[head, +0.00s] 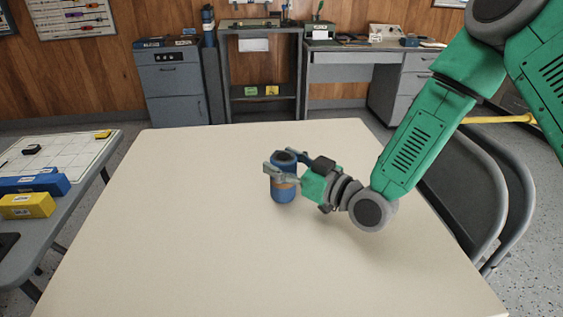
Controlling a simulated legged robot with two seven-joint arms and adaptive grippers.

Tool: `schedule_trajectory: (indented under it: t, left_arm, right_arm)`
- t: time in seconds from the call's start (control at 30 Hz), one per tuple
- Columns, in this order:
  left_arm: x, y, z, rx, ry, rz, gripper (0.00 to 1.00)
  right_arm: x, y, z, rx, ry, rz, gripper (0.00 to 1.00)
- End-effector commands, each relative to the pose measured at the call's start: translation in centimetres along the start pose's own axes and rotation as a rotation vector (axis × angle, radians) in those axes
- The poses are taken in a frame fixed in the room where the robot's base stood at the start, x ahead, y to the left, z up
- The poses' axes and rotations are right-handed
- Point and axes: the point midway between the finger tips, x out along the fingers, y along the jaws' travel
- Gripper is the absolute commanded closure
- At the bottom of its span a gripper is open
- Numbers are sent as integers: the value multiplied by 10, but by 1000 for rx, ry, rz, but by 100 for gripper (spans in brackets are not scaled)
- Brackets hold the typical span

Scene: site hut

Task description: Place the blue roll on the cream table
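The blue roll (283,193) is upright over the middle of the cream table (190,220), with a dark top and a tan band around its side. My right gripper (281,163) reaches in from the right, with one finger across the roll's near side and the other at its far side. It looks shut on the roll. The roll's base is at or very close to the tabletop; I cannot tell whether it touches. My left gripper is not in view.
The rest of the cream table is bare. A grey side table (62,212) at left holds a blue box (35,184), a yellow box (27,205) and small items. Folding chairs (500,205) stand at the right edge. Cabinets and a workbench (372,68) line the back wall.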

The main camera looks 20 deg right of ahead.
Motion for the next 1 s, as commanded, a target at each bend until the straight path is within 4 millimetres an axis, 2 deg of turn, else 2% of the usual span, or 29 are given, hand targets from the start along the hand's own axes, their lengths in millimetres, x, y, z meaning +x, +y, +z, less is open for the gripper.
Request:
schedule_trajectory:
  t: [0.03, 0.3, 0.43, 0.5, 0.8, 1.0]
  left_arm:
    - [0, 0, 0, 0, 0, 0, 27]
    - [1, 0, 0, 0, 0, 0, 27]
    - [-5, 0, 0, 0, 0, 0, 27]
    - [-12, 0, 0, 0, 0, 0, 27]
    - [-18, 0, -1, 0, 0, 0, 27]
    - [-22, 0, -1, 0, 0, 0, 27]
  right_arm:
    - [-3, 2, 8, 0, -19, 6, 33]
    - [-3, 3, 11, 3, -26, 5, 33]
    - [-3, 3, 4, 4, -27, 5, 33]
    - [-4, 3, -5, 4, -26, 6, 33]
    - [-70, 1, -8, 5, -18, 7, 33]
    - [-105, 0, -8, 2, -16, 4, 33]
